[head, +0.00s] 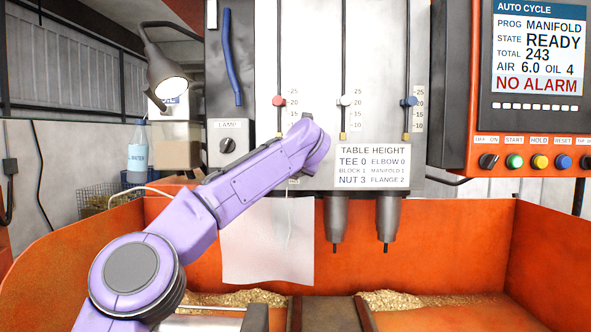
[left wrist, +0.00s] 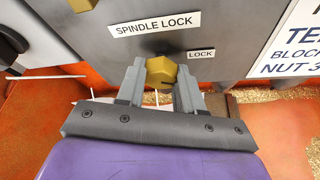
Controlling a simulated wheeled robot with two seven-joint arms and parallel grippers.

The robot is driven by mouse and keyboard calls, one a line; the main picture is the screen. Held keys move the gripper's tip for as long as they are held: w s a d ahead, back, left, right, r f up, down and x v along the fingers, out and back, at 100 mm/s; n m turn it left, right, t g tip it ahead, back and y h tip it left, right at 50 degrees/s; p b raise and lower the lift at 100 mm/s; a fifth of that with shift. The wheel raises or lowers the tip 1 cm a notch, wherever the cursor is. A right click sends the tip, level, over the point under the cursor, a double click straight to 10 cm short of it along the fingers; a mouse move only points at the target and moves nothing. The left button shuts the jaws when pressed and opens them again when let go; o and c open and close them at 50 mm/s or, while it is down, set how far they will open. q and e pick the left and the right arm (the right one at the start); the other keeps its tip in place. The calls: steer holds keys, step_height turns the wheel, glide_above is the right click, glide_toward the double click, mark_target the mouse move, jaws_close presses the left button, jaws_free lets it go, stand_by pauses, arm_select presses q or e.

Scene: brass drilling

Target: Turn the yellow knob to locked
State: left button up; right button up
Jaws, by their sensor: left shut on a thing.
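The yellow knob (left wrist: 161,71) sits on a grey panel under a "SPINDLE LOCK" label (left wrist: 155,25) in the left wrist view. A smaller "LOCK" label (left wrist: 201,54) is just right of the knob. My left gripper (left wrist: 160,82) has one finger on each side of the knob and is shut on it. Which way the knob is turned is not clear. In the head view my purple left arm hides the knob and my left gripper. My right gripper is in neither view.
Two spindles (head: 338,220) hang right of my arm, under the table height sign (head: 373,165). A lamp switch (head: 228,145) and a desk lamp (head: 170,85) are to the left. The control box (head: 520,90) juts out at right. Orange tray walls (head: 440,240) surround the chips.

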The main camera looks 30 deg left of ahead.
arm_select(q)
steer(key=shift+a+f+n+t+h+b, duration=0.15)
steer(key=shift+n+t+h+b, duration=0.4)
steer(key=shift+n, duration=0.85)
steer(key=shift+h, duration=0.35)
steer(key=o, duration=1)
steer(key=shift+o, duration=0.2)
steer(key=shift+s, duration=0.1)
steer(key=b+v, duration=0.4)
steer(key=v, duration=0.6)
steer(key=shift+s+d+r, duration=0.15)
steer(key=shift+d+r, duration=0.05)
steer(key=shift+r, duration=0.05)
